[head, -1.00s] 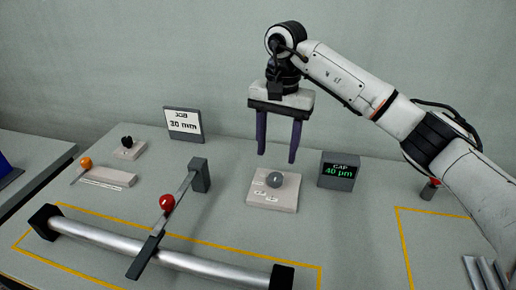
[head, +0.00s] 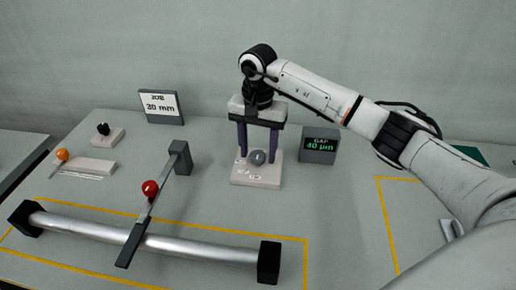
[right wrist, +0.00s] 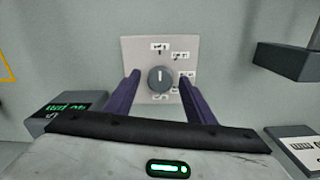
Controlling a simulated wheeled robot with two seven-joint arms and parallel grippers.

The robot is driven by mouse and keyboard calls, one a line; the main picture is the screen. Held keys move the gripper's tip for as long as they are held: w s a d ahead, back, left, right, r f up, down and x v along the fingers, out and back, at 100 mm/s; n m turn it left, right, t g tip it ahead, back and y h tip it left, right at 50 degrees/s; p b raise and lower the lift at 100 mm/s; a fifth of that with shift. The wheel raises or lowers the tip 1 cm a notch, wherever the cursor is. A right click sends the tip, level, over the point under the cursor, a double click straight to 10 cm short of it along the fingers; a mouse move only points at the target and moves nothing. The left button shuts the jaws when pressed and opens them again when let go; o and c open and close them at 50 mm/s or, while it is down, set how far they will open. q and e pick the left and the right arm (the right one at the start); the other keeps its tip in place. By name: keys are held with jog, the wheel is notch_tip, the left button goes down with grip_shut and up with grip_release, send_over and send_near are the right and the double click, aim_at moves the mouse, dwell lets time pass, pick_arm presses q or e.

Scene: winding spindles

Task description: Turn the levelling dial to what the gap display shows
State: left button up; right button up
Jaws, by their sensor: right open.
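The levelling dial is a grey round knob (head: 257,158) on a pale square plate (head: 256,180) lying on the table. In the right wrist view the knob (right wrist: 160,79) has a light pointer mark towards the top of the picture, with several small labels around it, too small to read. The gap display (head: 319,146) reads 40 µm in green; part of it also shows in the right wrist view (right wrist: 62,112). My right gripper (head: 257,158) is open, pointing down, its two purple fingers on either side of the knob with gaps. My left gripper is out of view.
A job sign (head: 161,106) reading 30 mm stands at the back left. A lever with a red ball (head: 150,188) crosses a silver roller (head: 190,248) in front. An orange ball (head: 62,154) and a black knob (head: 103,129) are at the left. The right table area is mostly clear.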

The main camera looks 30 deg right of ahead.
jog(key=c, duration=0.9)
jog(key=shift+c, duration=0.9)
